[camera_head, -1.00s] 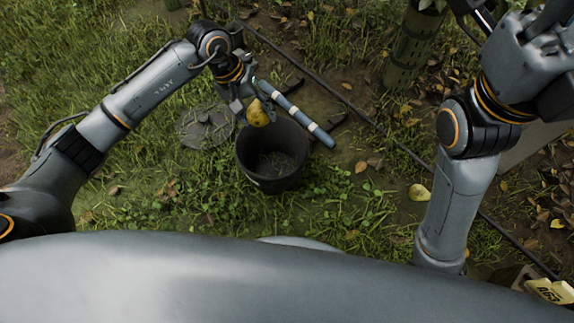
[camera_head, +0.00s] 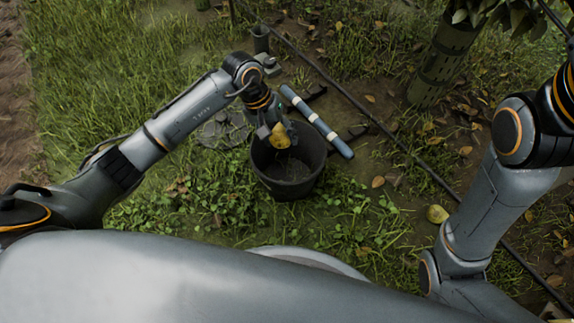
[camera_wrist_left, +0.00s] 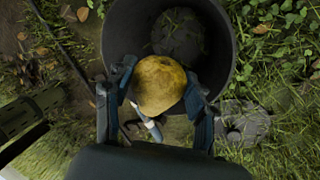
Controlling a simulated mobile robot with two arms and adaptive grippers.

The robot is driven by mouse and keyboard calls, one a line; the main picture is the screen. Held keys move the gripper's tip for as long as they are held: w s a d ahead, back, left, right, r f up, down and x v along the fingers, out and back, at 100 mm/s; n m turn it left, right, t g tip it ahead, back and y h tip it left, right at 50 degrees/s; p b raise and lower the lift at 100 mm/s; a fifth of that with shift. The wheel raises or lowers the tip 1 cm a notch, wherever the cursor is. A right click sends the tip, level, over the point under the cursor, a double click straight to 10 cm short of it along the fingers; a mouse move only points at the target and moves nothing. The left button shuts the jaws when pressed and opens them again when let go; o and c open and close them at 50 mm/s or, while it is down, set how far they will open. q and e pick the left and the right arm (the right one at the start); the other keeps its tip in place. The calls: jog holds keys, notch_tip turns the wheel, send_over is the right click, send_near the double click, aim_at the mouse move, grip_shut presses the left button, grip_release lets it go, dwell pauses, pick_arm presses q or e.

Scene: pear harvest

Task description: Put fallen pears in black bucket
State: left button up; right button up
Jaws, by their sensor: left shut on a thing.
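My left gripper (camera_head: 279,134) is shut on a yellow pear (camera_head: 280,136) and holds it over the black bucket (camera_head: 264,180). In the left wrist view the pear (camera_wrist_left: 159,84) sits between the two fingers, with the bucket's wall (camera_wrist_left: 120,40) around and behind it. The part of the bucket floor that shows holds no clear pear; the rest is hidden. Another pear (camera_head: 437,214) lies on the ground to the right of the bucket, beside my right arm. My right gripper is out of view.
A blue and white tube (camera_head: 320,124) lies behind the bucket. A round stone slab (camera_head: 222,131) is to its left. A thin dark hose (camera_head: 375,118) crosses the ground. A tree trunk (camera_head: 440,62) stands at the back right. Grass lies in front.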

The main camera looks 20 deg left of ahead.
pick_arm(q)
jog(key=o, duration=1.3)
jog(key=shift+o, duration=0.2)
jog(key=v, duration=1.2)
jog(key=shift+d, duration=0.1)
